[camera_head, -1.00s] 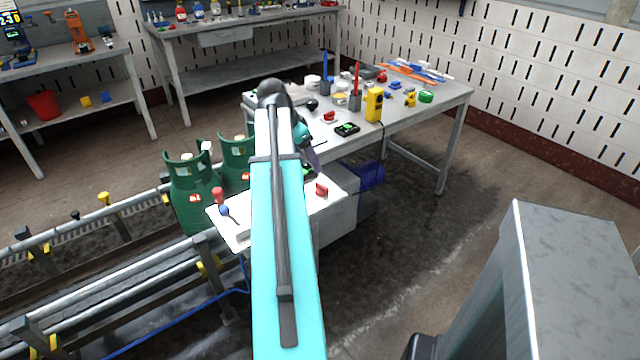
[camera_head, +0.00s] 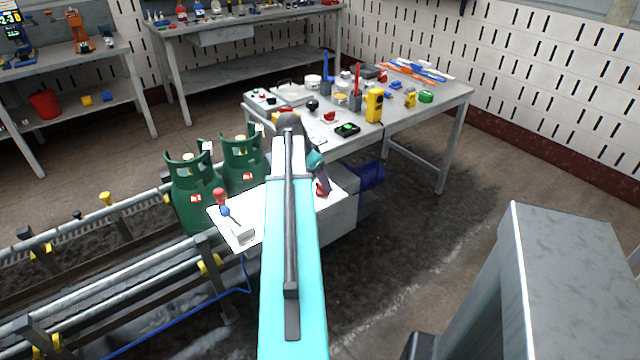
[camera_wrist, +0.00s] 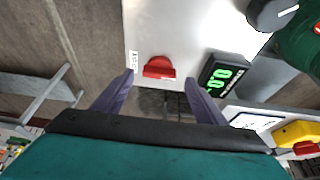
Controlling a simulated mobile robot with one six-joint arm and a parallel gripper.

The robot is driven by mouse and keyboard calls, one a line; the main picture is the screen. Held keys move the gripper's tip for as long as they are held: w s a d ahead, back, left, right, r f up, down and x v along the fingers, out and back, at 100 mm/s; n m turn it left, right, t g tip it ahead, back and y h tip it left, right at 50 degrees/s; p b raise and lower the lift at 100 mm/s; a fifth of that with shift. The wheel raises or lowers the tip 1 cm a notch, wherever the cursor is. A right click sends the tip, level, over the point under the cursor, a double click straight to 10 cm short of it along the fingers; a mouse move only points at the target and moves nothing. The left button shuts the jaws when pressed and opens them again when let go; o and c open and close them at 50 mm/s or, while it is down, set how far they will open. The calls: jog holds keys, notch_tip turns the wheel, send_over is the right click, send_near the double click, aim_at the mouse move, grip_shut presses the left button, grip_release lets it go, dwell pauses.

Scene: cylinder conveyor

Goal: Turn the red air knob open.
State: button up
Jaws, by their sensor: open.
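The red air knob (camera_wrist: 159,67) sits on the white panel near its edge, beside a small printed label. In the wrist view it lies beyond and between the two fingertips, apart from both. In the head view the knob (camera_head: 322,189) shows partly behind my gripper (camera_head: 322,184). My gripper (camera_wrist: 158,82) is open and empty, with its purple fingers spread on either side of the knob. The white panel (camera_head: 264,204) is the top of a box next to the green cylinders. The knob's exact turn angle is hard to tell.
A green digital display (camera_wrist: 222,74) stands right of the knob, with a grey dial (camera_wrist: 270,12) beyond it. Green gas cylinders (camera_head: 193,190) stand left of the panel. A cluttered workbench (camera_head: 440,101) is behind.

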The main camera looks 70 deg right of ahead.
jog(key=shift+x, duration=1.2)
jog(key=c, duration=1)
jog(key=shift+a, duration=0.15)
jog(key=shift+c, duration=0.3)
